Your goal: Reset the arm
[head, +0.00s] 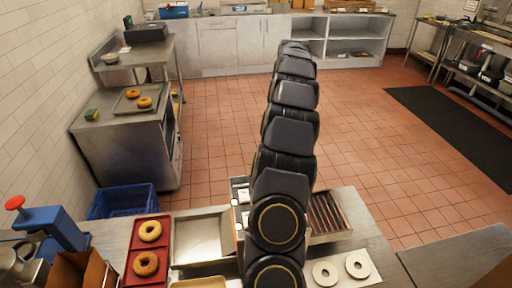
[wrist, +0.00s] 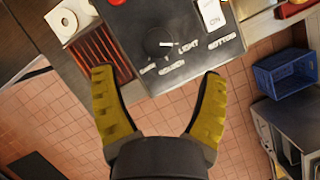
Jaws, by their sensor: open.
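My gripper (wrist: 158,82) shows in the wrist view with its two yellow fingers spread wide and nothing between them. It is above a dark control panel (wrist: 163,28) with a knob, a white switch and printed labels. The fingertips look apart from the panel. In the head view my arm stands up in the middle and hides part of the counter; my gripper cannot be made out there.
A red tray (head: 138,250) with two bagels lies at the left of the counter, beside an empty metal pan (head: 203,239). Pale rings (head: 325,273) lie right of my arm. A blue crate (head: 124,201) stands beyond the counter. The tiled floor (head: 215,130) is clear.

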